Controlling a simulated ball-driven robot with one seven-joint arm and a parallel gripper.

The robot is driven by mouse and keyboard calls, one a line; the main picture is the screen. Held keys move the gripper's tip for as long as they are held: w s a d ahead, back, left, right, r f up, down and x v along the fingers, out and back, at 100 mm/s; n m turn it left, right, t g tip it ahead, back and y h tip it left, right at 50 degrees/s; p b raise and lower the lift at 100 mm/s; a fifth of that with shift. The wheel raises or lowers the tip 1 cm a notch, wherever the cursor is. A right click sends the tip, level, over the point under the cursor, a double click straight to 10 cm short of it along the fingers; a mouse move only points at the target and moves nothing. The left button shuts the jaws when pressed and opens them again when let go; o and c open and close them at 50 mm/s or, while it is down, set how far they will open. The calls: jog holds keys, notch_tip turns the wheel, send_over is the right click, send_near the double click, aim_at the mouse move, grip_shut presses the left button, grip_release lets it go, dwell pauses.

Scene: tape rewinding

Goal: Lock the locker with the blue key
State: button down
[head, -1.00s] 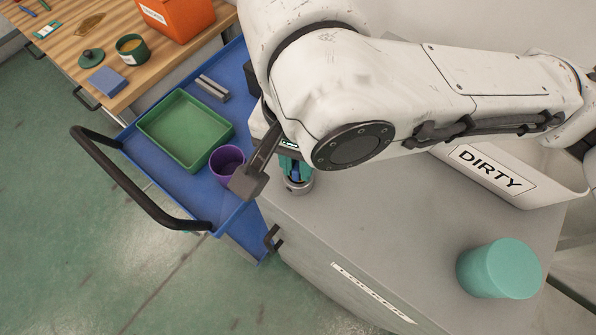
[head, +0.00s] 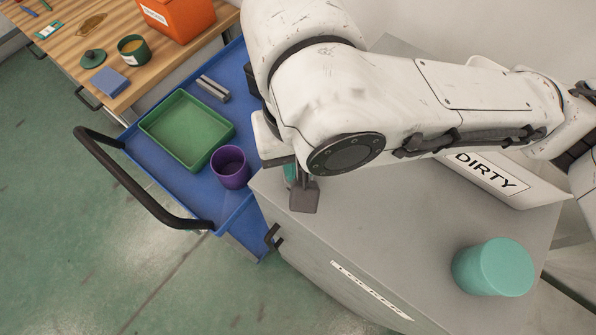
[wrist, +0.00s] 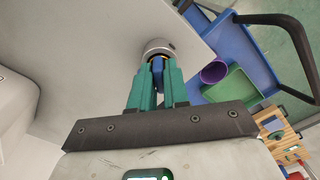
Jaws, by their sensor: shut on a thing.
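My gripper (wrist: 158,68) has teal fingers closed on the blue key (wrist: 157,75) in the wrist view. The key's far end meets a round silver lock (wrist: 157,46) on top of the grey locker (wrist: 95,55); its tip is hidden, so I cannot tell how deep it sits. In the head view, the locker (head: 350,225) has a white label on its front. There my arm and a dark gripper part hide the key and lock; only a sliver of a teal finger shows.
A teal cylinder (head: 493,267) and a white bin marked DIRTY (head: 530,195) are on the locker top. A blue cart (head: 195,190) beside it holds a purple cup (head: 230,167) and a green tray (head: 160,145). A wooden bench (head: 62,50) stands behind the cart.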

jog(key=shift+n, duration=3.9)
jog(key=n, duration=0.3)
jog(key=shift+n, duration=0.3)
jog(key=shift+r+p, duration=3)
jog(key=shift+p, duration=0.35)
